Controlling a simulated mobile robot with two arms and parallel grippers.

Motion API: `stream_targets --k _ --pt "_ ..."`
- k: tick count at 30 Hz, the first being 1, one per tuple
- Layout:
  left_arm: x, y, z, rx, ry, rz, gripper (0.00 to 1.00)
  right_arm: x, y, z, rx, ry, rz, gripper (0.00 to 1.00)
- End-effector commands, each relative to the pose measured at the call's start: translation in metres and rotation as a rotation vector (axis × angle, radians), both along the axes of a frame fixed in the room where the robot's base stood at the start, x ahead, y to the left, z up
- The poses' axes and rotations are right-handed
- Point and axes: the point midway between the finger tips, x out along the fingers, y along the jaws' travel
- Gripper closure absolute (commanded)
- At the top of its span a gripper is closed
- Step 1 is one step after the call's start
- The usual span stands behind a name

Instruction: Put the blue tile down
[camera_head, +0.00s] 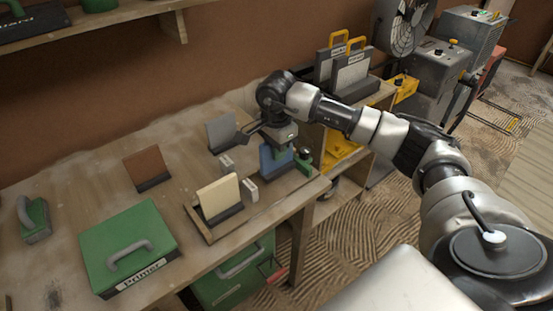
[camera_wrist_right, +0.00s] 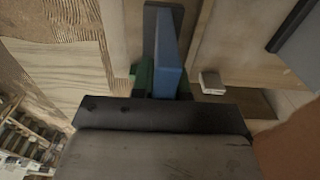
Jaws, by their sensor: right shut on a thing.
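The blue tile (camera_head: 272,160) is upright near the right end of the workbench, between the fingers of my right gripper (camera_head: 290,151). The gripper is shut on it from above. In the right wrist view the blue tile (camera_wrist_right: 169,45) sticks out between the green-tipped fingers (camera_wrist_right: 160,82). A dark strip, like the bases under the other tiles, shows beside and below the tile; I cannot tell whether the tile rests in it. My left gripper is not in view.
On the workbench (camera_head: 85,190), a grey tile (camera_head: 220,129), a brown tile (camera_head: 146,165) and a cream tile (camera_head: 218,195) stand in dark bases. Small pale blocks (camera_head: 250,190) lie between them. A green Primer box (camera_head: 125,245) is at the front left. A shelf (camera_head: 110,14) hangs above.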

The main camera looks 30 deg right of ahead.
Motion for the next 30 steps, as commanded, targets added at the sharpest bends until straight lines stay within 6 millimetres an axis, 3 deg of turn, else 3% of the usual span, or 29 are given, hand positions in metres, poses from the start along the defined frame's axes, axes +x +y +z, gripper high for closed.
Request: stream_targets --k 8,19,20,24,30 --pt "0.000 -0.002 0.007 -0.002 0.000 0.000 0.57 -0.001 0.000 -0.035 0.000 0.003 0.001 1.00" --pt "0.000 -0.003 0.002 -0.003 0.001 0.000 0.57 -0.001 -0.001 -0.042 -0.001 0.000 0.001 1.00" --pt "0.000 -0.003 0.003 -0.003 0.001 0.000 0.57 -0.001 -0.001 -0.041 -0.001 0.002 0.000 0.81" --pt "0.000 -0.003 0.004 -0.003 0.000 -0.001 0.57 -0.001 -0.001 -0.040 -0.001 0.002 0.000 0.60" --pt "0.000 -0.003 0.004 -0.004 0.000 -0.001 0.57 -0.001 -0.001 -0.040 -0.001 0.002 0.000 0.60"
